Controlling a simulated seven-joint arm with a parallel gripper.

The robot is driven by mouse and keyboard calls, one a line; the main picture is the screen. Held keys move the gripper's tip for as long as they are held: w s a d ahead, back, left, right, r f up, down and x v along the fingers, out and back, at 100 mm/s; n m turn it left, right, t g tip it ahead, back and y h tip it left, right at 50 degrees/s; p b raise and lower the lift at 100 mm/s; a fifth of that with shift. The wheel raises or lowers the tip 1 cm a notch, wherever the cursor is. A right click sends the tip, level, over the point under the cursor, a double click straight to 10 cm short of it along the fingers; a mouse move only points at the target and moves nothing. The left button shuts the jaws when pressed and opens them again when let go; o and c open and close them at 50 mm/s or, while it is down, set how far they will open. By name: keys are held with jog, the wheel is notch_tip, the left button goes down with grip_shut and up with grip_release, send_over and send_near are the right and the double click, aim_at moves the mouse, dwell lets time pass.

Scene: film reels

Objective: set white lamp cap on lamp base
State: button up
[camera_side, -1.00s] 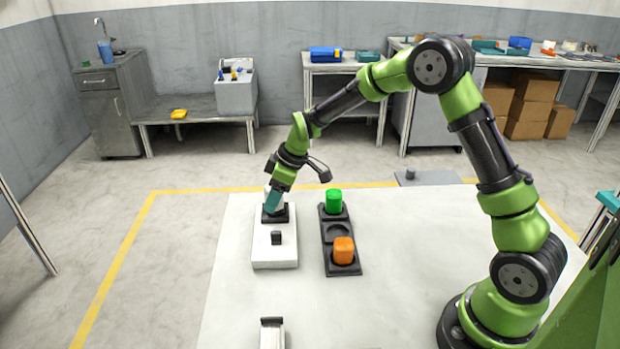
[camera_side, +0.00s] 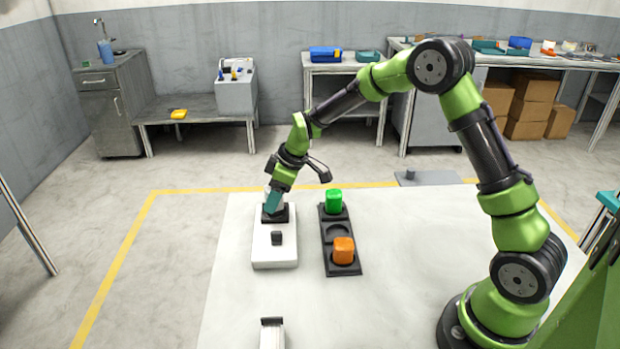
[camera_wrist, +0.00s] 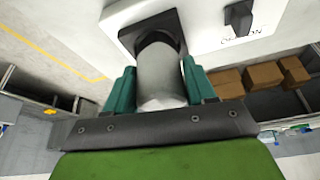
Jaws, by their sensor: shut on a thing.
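The white lamp cap (camera_wrist: 160,75) is between the two teal fingers of my gripper (camera_wrist: 158,88) in the wrist view. My gripper is shut on it. The cap's far end meets the dark square socket (camera_wrist: 147,27) of the lamp base; I cannot tell how fully it is seated. In the side view my gripper (camera_side: 272,202) points down at the black socket (camera_side: 275,214) at the back of the white lamp base (camera_side: 275,256). The cap is mostly hidden behind the fingers there. A black switch (camera_side: 276,238) stands on the base in front of the socket.
A black tray (camera_side: 353,268) right of the base holds a green cap (camera_side: 334,201) at the back and an orange cap (camera_side: 343,250) at the front, with an empty middle recess. A pale block with a dark top (camera_side: 272,335) is at the table's front. The table right of the tray is clear.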

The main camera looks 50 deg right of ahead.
jog(key=shift+f, duration=0.6)
dwell(0.3)
jog(key=o, duration=0.8)
jog(key=shift+c, duration=0.2)
jog(key=v, duration=1.1)
